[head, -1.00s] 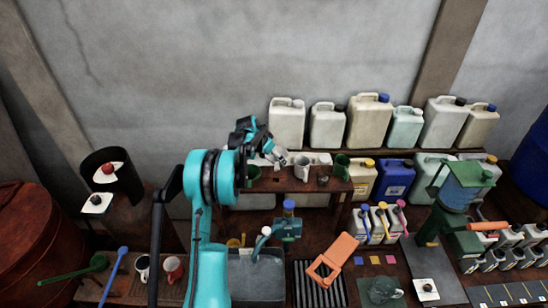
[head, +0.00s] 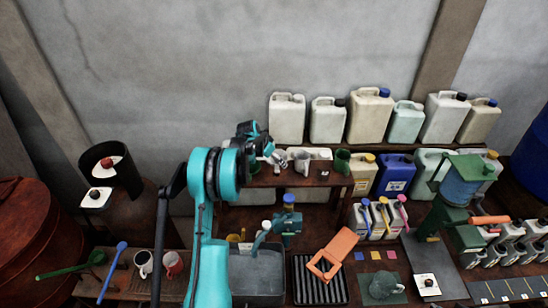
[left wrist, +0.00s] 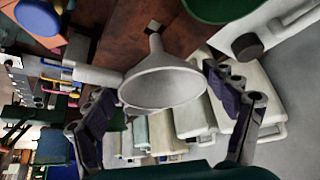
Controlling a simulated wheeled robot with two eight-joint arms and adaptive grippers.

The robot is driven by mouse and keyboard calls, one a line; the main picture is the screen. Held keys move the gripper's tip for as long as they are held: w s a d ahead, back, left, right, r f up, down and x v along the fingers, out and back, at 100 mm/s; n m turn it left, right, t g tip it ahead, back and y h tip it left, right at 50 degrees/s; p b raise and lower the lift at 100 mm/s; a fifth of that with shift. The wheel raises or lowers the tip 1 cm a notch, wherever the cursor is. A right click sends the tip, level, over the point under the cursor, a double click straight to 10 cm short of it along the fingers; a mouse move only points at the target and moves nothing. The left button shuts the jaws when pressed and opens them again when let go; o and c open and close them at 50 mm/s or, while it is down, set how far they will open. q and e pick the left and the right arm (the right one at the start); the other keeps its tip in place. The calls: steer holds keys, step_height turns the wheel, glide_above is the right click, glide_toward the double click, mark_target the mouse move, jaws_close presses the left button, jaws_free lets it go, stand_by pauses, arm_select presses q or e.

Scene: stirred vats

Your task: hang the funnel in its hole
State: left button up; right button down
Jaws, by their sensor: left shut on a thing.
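The pale grey funnel (left wrist: 163,85) is between the two fingers of my left gripper (left wrist: 165,118), which is shut on it. In the left wrist view its wide mouth faces the camera and its narrow stem points away. The stem's end shows beside a small square hole (left wrist: 153,27) in the brown wooden shelf (left wrist: 115,40); I cannot tell whether it enters the hole. In the head view my left gripper (head: 270,151) and the funnel (head: 279,158) are over the left part of the raised shelf (head: 300,179). My right gripper is not in view.
Several jugs (head: 369,115) line the back ledge. A grey basin (head: 257,278) and a green pump (head: 288,222) are below the shelf, in front.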

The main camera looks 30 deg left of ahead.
arm_select(q)
steer(key=shift+w+a+f+b, duration=0.1)
steer(key=shift+f+b, duration=0.5)
steer(key=shift+f, duration=0.35)
steer(key=shift+f+b, duration=1.25)
steer(key=shift+f, duration=0.15)
steer(key=shift+b, duration=0.35)
steer(key=shift+f+b, duration=0.45)
steer(key=o, duration=1)
